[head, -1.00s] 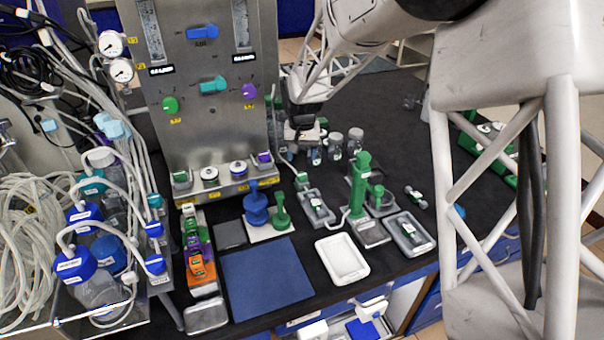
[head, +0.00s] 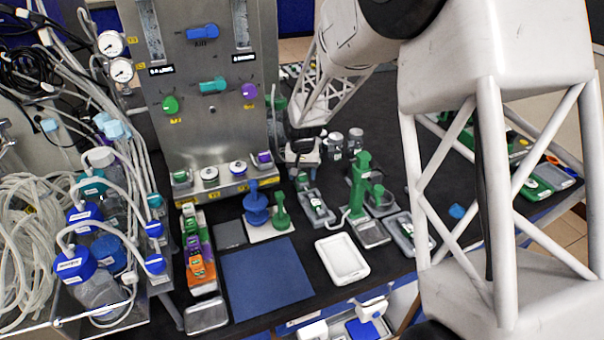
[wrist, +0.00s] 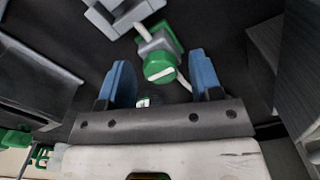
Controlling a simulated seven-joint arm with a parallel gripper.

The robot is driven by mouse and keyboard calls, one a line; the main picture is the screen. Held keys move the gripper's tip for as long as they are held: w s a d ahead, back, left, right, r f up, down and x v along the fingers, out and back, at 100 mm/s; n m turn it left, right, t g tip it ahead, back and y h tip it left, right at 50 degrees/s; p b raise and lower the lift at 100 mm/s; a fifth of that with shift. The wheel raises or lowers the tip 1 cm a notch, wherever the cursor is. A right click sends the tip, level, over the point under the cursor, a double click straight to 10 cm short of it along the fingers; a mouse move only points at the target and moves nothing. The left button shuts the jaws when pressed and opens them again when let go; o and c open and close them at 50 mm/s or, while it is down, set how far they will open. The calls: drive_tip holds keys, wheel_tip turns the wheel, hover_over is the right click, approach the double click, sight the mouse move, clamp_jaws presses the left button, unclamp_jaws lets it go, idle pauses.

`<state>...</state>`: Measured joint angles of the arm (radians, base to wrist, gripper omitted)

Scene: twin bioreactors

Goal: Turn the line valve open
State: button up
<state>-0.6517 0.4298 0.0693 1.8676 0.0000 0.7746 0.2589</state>
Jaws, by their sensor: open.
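A green round knob with a white stripe (wrist: 160,67) sits on a small grey body with a white tube, in the upper middle of the wrist view; it looks like the line valve. In the head view a small green-and-grey valve (head: 302,181) shows just below my gripper. My gripper (wrist: 159,80) is open, with its two blue fingers on either side of the knob in the picture and gaps on both sides. Nothing is held. In the head view my gripper (head: 303,160) is small and partly dark, so its fingertips' height over the knob cannot be told.
The steel panel (head: 215,130) with coloured knobs stands left of my gripper. Small lidded jars (head: 345,143) stand close on its right. A green stand (head: 359,185), a white tray (head: 342,259) and a blue mat (head: 267,282) lie toward the front.

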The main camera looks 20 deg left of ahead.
drive_tip(key=shift+f, duration=0.15)
drive_tip(key=c, duration=0.9)
